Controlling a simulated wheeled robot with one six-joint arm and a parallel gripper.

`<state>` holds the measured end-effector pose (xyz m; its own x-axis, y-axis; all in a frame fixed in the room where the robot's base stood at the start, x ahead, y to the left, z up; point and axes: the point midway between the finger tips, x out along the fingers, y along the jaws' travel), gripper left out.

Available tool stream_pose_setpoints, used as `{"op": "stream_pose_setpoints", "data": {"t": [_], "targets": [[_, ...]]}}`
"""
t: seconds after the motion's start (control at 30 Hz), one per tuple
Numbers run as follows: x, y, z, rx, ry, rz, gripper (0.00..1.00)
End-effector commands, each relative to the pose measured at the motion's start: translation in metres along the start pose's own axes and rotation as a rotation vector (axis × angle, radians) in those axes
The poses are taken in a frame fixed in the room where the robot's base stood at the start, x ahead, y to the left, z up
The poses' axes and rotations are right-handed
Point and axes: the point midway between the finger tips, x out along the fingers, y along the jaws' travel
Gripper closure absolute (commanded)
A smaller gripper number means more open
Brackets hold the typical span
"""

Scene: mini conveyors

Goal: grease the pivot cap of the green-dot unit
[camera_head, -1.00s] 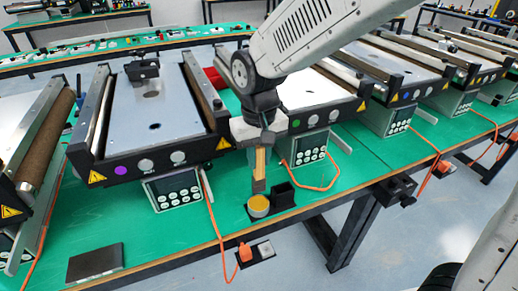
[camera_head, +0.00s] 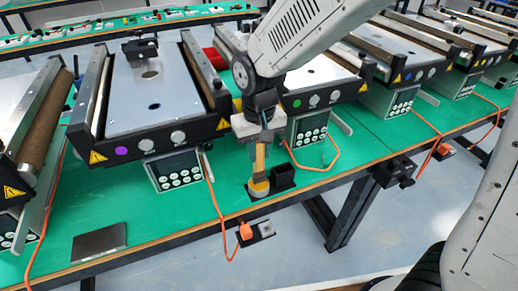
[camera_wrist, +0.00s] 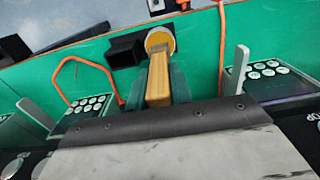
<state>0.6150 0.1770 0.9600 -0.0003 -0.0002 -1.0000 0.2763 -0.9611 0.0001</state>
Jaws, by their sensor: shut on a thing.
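My gripper (camera_head: 259,138) is shut on a wooden-handled brush (camera_head: 260,160), which points down. The brush tip is at the grease pot (camera_head: 258,188), a small round tin with yellow grease. In the wrist view the brush (camera_wrist: 158,88) reaches over the pot (camera_wrist: 160,38), its tip at the yellow surface. The green-dot unit is the conveyor behind my gripper, with a green dot (camera_head: 297,103) on its front rail. My arm covers much of this unit, and I cannot make out its pivot cap.
A black box-shaped holder (camera_head: 283,177) stands right beside the pot. The purple-dot unit (camera_head: 121,151) is to the left, the blue-dot unit (camera_head: 420,74) to the right. Orange cables loop over the green bench. A dark plate (camera_head: 99,242) lies front left.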

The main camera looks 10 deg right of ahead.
Motion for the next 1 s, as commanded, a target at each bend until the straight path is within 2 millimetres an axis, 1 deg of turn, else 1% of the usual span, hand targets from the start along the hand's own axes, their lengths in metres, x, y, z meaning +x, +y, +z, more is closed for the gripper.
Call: {"op": "stream_pose_setpoints", "data": {"t": [0.33,1.0], "targets": [[0.0006,-0.0001,-0.0001,0.0,0.0,0.0,1.0],[0.0087,0.0,-0.0001,0.0,-0.001,0.0,1.0]]}}
